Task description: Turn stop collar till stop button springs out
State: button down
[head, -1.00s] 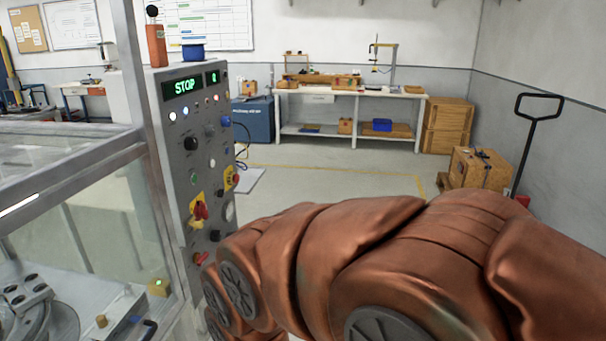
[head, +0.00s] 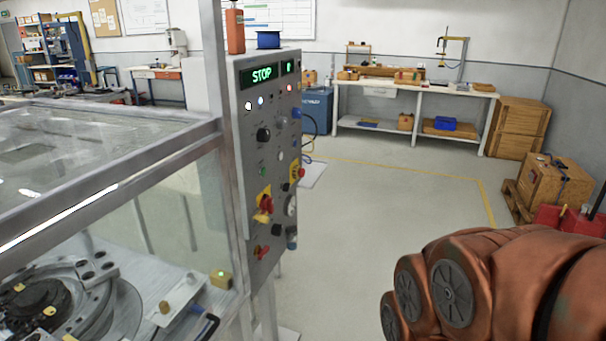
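A grey control panel (head: 262,130) stands left of centre, beside a glazed machine enclosure. Its green display (head: 263,75) reads STOP. A red knob on a yellow plate (head: 297,171) sits on the panel's right part and looks like the stop button with its collar; it is too small to tell whether it is pressed in. Lower left of it is a red handle on another yellow plate (head: 265,204). My copper-coloured arm fills the lower right, well apart from the panel. My gripper is not in view.
The glazed enclosure (head: 100,195) with a metal frame takes up the left. A white workbench (head: 410,92), wooden crates (head: 518,127) and a box on a pallet (head: 553,188) stand at the back and right. The floor (head: 390,200) between is clear.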

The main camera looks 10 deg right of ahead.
aim_at(294, 175)
jog(key=k, duration=0.5)
jog(key=z, duration=1.15)
jog(key=i, duration=0.9)
jog(key=u, duration=2.1)
